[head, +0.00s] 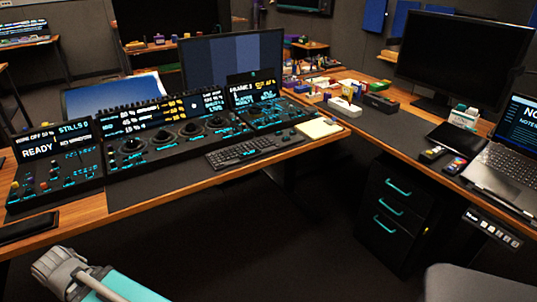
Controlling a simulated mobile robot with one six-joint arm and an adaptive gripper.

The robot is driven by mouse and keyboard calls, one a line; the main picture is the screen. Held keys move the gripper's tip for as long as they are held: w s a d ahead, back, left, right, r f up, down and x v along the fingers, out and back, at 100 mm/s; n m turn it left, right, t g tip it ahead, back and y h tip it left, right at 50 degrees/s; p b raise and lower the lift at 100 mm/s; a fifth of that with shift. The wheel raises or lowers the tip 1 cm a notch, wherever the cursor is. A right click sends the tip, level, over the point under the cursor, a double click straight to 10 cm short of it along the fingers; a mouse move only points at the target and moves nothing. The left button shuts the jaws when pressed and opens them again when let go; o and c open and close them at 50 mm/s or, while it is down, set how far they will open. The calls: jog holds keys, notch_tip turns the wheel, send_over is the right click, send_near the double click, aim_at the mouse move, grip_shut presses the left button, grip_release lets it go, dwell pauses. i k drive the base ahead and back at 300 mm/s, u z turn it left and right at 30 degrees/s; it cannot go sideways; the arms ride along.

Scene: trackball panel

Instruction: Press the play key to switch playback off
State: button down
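A black trackball panel (160,152) with several dark trackballs and cyan-lit labels sits on the wooden desk at left centre. A left section (52,184) has knobs, small coloured keys and a screen reading READY. A right section (265,115) has rows of small keys under a screen with white, yellow and cyan text. The play key cannot be told apart from the other small keys, and the playback state is not readable. My gripper is not in view. A grey and teal part of my arm shows at the lower left, in front of the desk and apart from the panel.
A black keyboard (255,148) and a pale notepad (318,128) lie right of the panel. Monitors (233,62) stand behind it. A black drawer unit (395,215) is under the right desk. A grey chair (480,284) is at lower right. Open floor lies before the desk.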

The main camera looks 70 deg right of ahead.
aim_at(247, 154)
jog(key=k, duration=1.5)
jog(key=z, duration=1.7)
jog(key=i, duration=1)
jog(key=z, duration=0.05)
